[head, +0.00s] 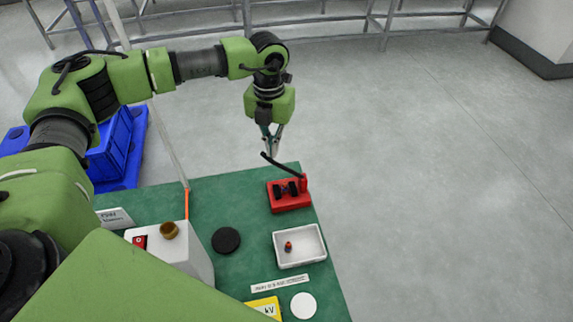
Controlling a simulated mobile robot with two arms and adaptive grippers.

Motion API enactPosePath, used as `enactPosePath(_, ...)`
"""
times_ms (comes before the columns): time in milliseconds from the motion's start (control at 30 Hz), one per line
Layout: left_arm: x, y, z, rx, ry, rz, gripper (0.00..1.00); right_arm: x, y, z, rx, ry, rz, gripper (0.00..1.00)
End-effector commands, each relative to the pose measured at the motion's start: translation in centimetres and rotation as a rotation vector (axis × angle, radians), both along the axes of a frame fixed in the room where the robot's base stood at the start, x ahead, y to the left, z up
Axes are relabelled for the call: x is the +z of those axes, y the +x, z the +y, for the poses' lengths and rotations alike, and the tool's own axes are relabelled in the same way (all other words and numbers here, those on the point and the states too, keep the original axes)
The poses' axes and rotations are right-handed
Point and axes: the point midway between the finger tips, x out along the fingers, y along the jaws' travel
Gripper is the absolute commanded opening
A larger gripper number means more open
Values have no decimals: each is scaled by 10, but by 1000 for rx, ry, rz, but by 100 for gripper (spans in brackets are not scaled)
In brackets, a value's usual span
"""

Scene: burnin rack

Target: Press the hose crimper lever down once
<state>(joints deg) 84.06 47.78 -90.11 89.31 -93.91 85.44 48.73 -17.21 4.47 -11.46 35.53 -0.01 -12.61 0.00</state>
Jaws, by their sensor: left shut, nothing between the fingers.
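The hose crimper (290,202) is a red device near the far right corner of the green table. Its black lever (279,164) slopes up and to the left from a red post at the crimper's right side. The lever stands raised above the crimper's body. My left gripper (271,154) points down, shut and empty, right at the lever's free end. I cannot tell whether the fingertips touch the lever. My right gripper is not in view.
On the green table (205,205) are a white tray (318,258) with a small red part, a black disc (226,240), a white disc (303,306), a yellow device (263,308) and a white box (187,257). Blue crates (112,150) stand left. Floor right is clear.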

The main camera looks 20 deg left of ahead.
Motion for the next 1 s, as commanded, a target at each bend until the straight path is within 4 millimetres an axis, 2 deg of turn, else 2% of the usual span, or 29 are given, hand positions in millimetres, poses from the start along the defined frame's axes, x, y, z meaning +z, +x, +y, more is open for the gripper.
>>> enactPosePath(433, -21, 0, 0, 0, 1, 0, 0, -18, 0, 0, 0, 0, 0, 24)
enactPosePath(1000, -35, -6, 9, 1, 2, 1, 0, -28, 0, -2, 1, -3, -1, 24)
